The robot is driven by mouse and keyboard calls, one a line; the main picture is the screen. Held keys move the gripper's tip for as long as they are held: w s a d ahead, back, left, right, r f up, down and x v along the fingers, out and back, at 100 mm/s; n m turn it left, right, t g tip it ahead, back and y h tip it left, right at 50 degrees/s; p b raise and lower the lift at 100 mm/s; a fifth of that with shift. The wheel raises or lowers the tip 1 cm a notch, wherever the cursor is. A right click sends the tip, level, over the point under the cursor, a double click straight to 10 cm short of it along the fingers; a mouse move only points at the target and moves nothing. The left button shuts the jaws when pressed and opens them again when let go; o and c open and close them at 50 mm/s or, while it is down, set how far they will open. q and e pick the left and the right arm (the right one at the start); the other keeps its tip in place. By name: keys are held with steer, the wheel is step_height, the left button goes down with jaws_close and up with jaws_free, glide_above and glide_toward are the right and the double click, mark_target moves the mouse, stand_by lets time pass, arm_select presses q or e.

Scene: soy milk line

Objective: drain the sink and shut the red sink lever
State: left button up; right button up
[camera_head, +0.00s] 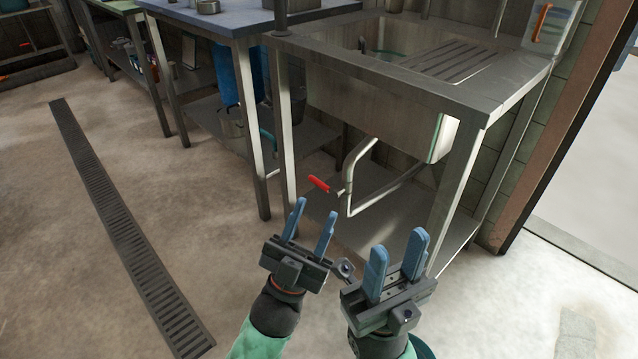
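The steel sink (370,95) stands at the upper right, with its basin set in a steel frame. The red sink lever (319,183) sticks out to the left from the bent drain pipe (352,165) under the basin. My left gripper (312,222) is open and empty, in front of and below the lever in the picture, not touching it. My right gripper (396,262) is open and empty, to the right of the left one and near the sink's front leg. The water level inside the basin cannot be made out.
A blue-topped table (230,22) with a lower shelf stands left of the sink. The sink's lower shelf (400,220) lies under the pipe. A floor drain grate (125,225) runs along the left. A doorway edge (560,150) is at right. The floor is otherwise clear.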

arm_select(q)
steer(key=w+d+f+m+g+h, duration=0.65)
steer(key=w+f+m+g, duration=0.3)
steer(key=m+g, duration=0.45)
steer(key=m+g+y+p, duration=0.1)
steer(key=m+g+y, duration=0.6)
steer(key=m+g, duration=0.3)
glide_toward(319, 181)
steer(key=d+m+t, duration=0.1)
steer(key=d, duration=0.1)
steer(key=shift+h, duration=0.25)
steer(key=shift+s+d+b, duration=0.2)
steer(key=shift+d+b, duration=0.2)
steer(key=shift+d, duration=1.6)
steer(key=shift+s+d+b, duration=0.15)
steer(key=shift+d+b, duration=0.2)
steer(key=shift+d, duration=1.6)
jaws_close()
